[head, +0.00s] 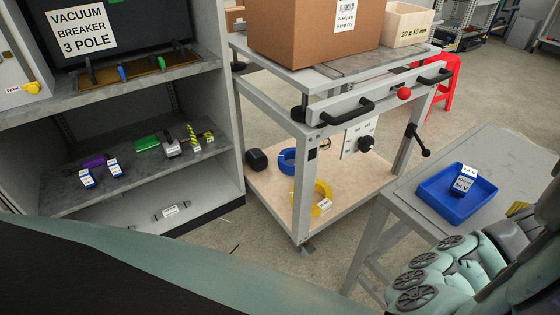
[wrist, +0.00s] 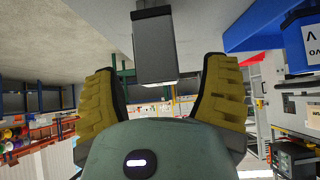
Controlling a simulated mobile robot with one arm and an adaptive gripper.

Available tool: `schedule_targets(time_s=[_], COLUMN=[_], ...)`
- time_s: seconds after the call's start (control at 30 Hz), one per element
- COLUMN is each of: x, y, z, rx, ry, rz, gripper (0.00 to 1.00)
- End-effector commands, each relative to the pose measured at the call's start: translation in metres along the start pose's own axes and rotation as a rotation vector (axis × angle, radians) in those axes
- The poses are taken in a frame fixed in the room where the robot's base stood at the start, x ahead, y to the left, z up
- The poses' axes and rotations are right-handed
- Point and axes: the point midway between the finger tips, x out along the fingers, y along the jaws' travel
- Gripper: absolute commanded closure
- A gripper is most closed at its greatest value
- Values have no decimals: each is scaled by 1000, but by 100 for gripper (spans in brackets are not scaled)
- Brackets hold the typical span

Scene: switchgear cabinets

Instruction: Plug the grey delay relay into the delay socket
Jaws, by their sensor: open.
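A grey block with a black end (wrist: 154,48), likely the grey delay relay, shows in the wrist view against a pale grey surface. My gripper (wrist: 162,75) is open, with one yellow-padded finger on each side of the block and visible gaps between. In the head view a yellow finger pad of my gripper (head: 518,209) shows at the right edge by the grey table, and the block is not visible there. I cannot make out which part in the cabinet at left is the delay socket.
A blue tray (head: 433,199) with labelled 24 V parts (head: 465,183) sits on the grey table (head: 400,187). A trolley (head: 330,210) carrying boxes stands between table and cabinet. The cabinet's middle shelf (head: 60,200) holds several small coloured parts.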

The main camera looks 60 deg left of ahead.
Motion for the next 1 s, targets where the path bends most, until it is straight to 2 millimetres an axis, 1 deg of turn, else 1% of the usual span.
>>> schedule_targets(time_s=[0.03, 0.17, 0.43, 0.47, 1.0], x=[5, 11, 12, 12, 12], y=[2, 1, 1, 1, 1], z=[0, 0, 0, 0, 0], rx=[3, 3, 3, 3, 2], ry=[1, 1, 1, 2, 2], rz=[3, 2, 2, 2, 1], gripper=[27, 27, 27, 24, 80])
